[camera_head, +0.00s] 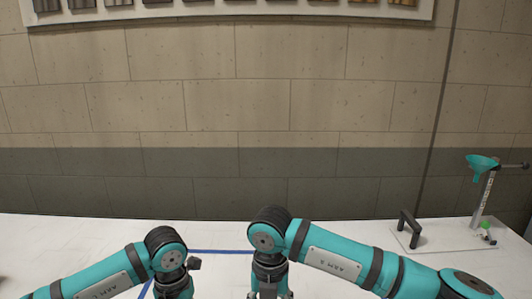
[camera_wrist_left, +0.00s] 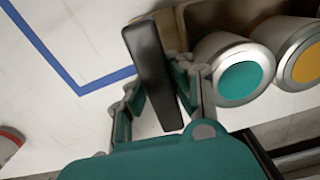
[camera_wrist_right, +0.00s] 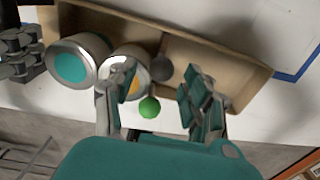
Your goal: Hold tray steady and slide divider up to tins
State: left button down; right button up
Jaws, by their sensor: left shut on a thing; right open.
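The tan tray (camera_wrist_right: 215,62) lies on the white table and holds a teal-topped tin (camera_wrist_right: 75,67) and a yellow-topped tin (camera_wrist_right: 128,70) side by side. Both tins also show in the left wrist view (camera_wrist_left: 240,80). My left gripper (camera_wrist_left: 156,78) is shut on a black upright handle (camera_wrist_left: 150,65) at the tray's end. My right gripper (camera_wrist_right: 160,88) is open above the tray's near edge. A green knob (camera_wrist_right: 149,107) and a grey round part (camera_wrist_right: 158,66) show between its fingers, beside the yellow tin. The divider itself is hard to make out there.
Blue tape (camera_head: 222,252) marks lines on the table. The tray's right compartment looks empty. The tray is out of sight in the head view.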

notch_tip(320, 180, up, 8)
jog(key=shift+f, duration=0.1)
pick_arm(q)
jog(key=c, duration=1.1)
grip_release()
